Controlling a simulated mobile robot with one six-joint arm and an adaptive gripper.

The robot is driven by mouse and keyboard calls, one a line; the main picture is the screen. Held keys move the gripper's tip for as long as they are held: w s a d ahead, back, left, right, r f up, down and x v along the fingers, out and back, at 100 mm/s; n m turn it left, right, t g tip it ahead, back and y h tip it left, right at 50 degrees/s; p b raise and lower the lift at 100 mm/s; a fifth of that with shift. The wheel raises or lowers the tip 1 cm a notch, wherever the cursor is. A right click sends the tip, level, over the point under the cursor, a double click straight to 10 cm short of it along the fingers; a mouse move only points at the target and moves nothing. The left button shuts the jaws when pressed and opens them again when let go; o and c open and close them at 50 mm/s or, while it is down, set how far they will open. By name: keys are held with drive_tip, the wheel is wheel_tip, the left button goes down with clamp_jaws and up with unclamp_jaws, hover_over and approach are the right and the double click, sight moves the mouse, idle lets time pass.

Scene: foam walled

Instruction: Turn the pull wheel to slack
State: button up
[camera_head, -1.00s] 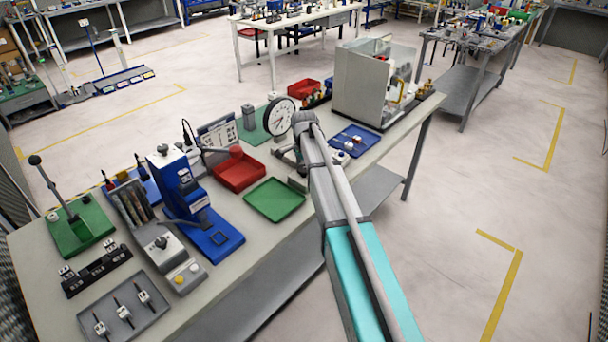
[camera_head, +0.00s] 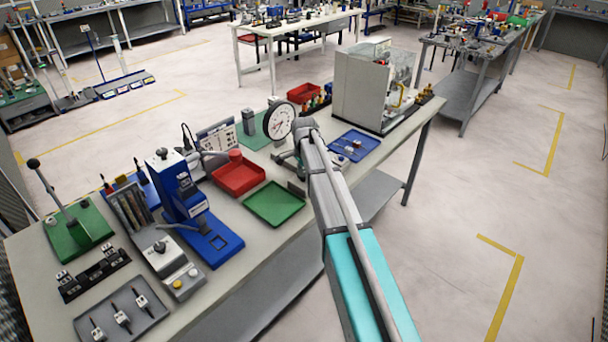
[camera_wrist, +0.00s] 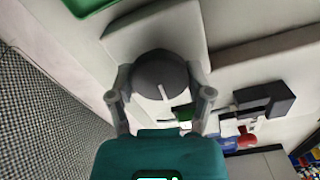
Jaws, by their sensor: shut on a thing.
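The pull wheel (camera_wrist: 157,70) is a dark round knob with a pale line on its face, in the middle of the wrist view. My gripper (camera_wrist: 160,88) is shut on it, one finger on each side of the rim. A white round dial gauge (camera_head: 279,121) with a thin needle stands just left of my arm's end in the head view. My arm hides the wheel and the fingertips there.
A green tray (camera_head: 274,204) and a red bin (camera_head: 238,176) lie left of my arm on the bench. A blue tray (camera_head: 355,144) with small parts and a grey enclosed machine (camera_head: 362,88) are to the right. Clear floor lies right of the bench.

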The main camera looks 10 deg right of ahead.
drive_tip(key=shift+n, duration=0.4)
drive_tip(key=n, duration=0.8)
drive_tip(key=shift+n, duration=0.3)
drive_tip(key=n, duration=0.5)
drive_tip(key=shift+a, duration=0.1)
drive_tip(key=n, duration=0.4)
drive_tip(key=shift+n, duration=0.4)
drive_tip(key=o, duration=1.1)
drive_tip(key=shift+o, duration=0.2)
drive_tip(key=shift+w+m, duration=0.1)
drive_tip(key=shift+m, duration=0.3)
